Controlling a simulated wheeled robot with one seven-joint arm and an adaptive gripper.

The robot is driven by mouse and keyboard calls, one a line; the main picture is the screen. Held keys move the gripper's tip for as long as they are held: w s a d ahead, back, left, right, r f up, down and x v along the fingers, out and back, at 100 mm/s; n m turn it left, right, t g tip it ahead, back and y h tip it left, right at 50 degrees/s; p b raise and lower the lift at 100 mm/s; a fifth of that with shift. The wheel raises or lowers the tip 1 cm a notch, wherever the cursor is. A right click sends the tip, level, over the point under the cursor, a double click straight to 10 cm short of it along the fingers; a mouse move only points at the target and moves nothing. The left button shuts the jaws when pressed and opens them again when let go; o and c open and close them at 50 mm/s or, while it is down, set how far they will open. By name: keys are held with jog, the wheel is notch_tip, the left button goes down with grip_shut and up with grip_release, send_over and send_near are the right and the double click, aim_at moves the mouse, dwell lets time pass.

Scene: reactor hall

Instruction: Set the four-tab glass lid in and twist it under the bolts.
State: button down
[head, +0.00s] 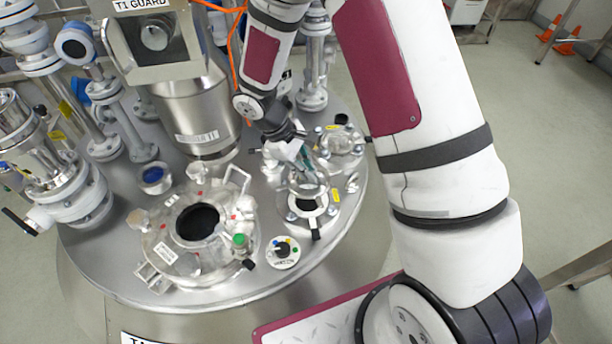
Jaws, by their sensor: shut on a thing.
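My gripper (302,158) points down over the right side of the steel vessel top and is shut on what appears to be the glass lid (308,182). The lid is clear and small in the picture, so its four tabs cannot be told apart. It is just above or at the back of a small round port (291,213) with a pale ring, a dark opening and bolts around it. I cannot tell whether the lid touches the port. The fingertips are partly hidden by the gripper body and the glass.
A larger flanged opening (160,240) with handles lies to the left. A dial (283,252) sits in front. Another bolted port (343,140) is behind right. The T1 guard (150,38) and white pipes (104,90) crowd the back left. Open floor (550,150) lies right.

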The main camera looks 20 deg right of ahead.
jog(key=shift+f+b, duration=3.25)
jog(key=shift+f, duration=1)
jog(key=n+t+b, duration=0.2)
jog(key=n, duration=0.2)
jog(key=shift+n, duration=0.3)
jog(key=c, duration=1.6)
grip_release()
jog(key=shift+o, duration=0.2)
notch_tip(320, 180, up, 6)
jog(key=p, duration=0.4)
jog(key=shift+p, duration=0.4)
